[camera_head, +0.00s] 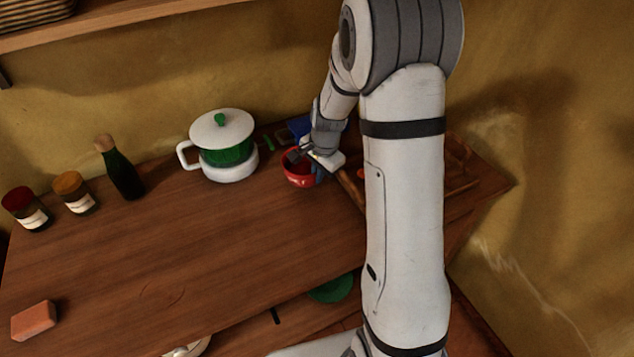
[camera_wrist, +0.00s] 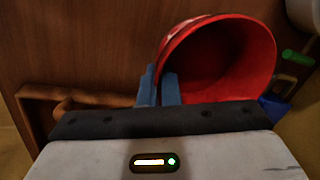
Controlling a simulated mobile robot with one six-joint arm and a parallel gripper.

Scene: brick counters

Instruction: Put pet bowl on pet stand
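A red bowl (camera_head: 298,178), likely the pet bowl, is at the back of the wooden counter, right of a white and green pot. It also fills the upper right of the wrist view (camera_wrist: 235,60), its opening facing the camera. My gripper (camera_wrist: 160,88) has its two blue fingers close together at the bowl's left rim, one on each side of the wall. They appear shut on it. In the head view my gripper (camera_head: 317,170) is at the bowl's right side and partly hides it. I cannot tell whether the bowl touches the counter. I cannot identify a pet stand.
The lidded pot (camera_head: 228,172) stands close left of the bowl. A blue item (camera_head: 300,126) is behind it, and a wooden tray (camera_head: 462,182) is at right, partly behind my arm. A bottle (camera_head: 122,175), jars and a pink block (camera_head: 34,321) are left. The counter's middle is clear.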

